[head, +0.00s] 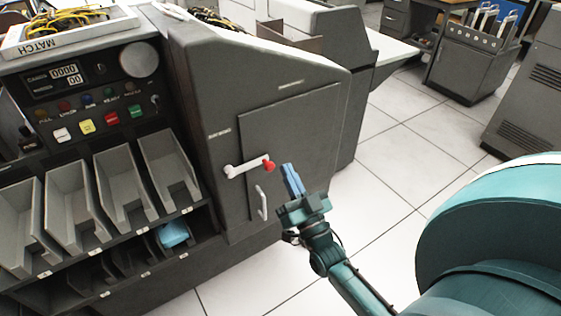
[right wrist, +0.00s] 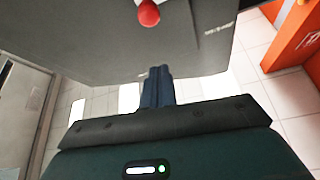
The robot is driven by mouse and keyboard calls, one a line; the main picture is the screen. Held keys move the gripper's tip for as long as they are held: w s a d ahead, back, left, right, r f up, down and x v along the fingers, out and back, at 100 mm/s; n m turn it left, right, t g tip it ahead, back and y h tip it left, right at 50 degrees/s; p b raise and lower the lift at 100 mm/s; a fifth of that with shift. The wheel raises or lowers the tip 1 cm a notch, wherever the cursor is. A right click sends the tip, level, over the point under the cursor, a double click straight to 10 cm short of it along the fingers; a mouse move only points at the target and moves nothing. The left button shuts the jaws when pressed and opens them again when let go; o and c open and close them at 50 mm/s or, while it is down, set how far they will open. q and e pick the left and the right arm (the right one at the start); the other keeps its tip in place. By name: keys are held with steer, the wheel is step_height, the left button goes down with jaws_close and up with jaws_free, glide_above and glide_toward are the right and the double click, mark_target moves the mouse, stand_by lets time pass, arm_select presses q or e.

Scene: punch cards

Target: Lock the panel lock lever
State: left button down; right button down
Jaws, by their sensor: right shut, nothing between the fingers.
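The panel lock lever (head: 248,168) is a white crank with a red knob (head: 269,166) on the grey side panel (head: 290,140) of the machine. It lies nearly level, with the knob at its right end. A white handle (head: 261,203) is below it on the same panel. My right gripper (head: 290,172) is shut and empty, just right of the knob and apart from it in the head view. In the right wrist view the red knob (right wrist: 148,13) shows at the top, beyond the shut blue fingers (right wrist: 157,80). My left gripper is not in view.
The machine front has grey card bins (head: 120,190), coloured buttons (head: 85,126) and a counter display (head: 65,75). A blue item (head: 172,235) lies in a lower slot. White tiled floor (head: 400,130) is open to the right. An orange object (right wrist: 290,35) stands at right in the wrist view.

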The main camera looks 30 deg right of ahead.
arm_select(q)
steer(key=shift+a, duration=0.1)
arm_select(e)
steer(key=v, duration=0.5)
steer(key=shift+s+f, duration=0.1)
steer(key=shift+s, duration=0.05)
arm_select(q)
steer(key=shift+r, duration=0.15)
